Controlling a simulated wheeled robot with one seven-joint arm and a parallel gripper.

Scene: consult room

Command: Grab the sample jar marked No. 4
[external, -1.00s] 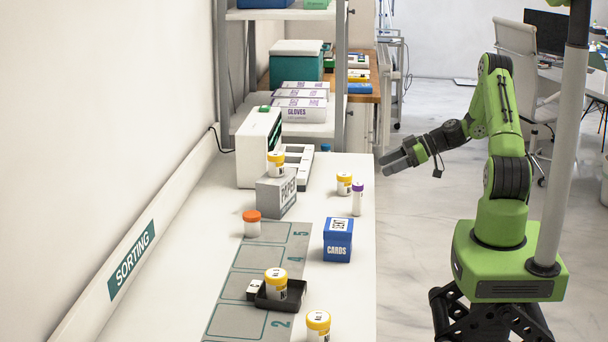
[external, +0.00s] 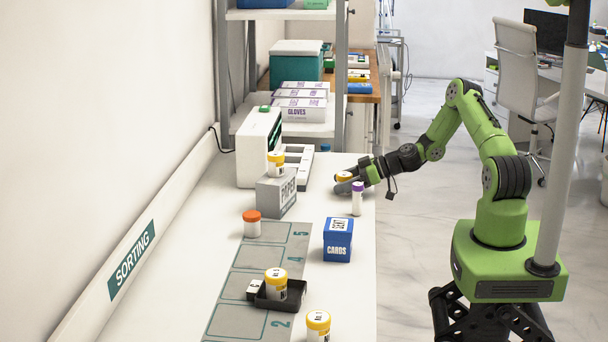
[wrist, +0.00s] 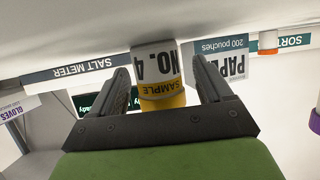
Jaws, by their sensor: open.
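The sample jar marked No. 4 (wrist: 158,72) has a white body and a yellow lid. In the wrist view it appears upside down between the two fingers of my gripper (wrist: 161,85), with a gap on each side. In the external view its yellow lid (external: 343,176) shows at the far right edge of the table, mostly hidden by my gripper (external: 348,186). My gripper is open around the jar, low and level with it. I cannot see contact between the fingers and the jar.
A purple-capped tube (external: 357,200) stands close in front of my gripper. A paper box (external: 276,196) with a yellow-lidded jar (external: 276,163) on top stands to the left. A blue card box (external: 338,240), an orange-lidded jar (external: 251,223) and other yellow-lidded jars (external: 318,325) stand nearer.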

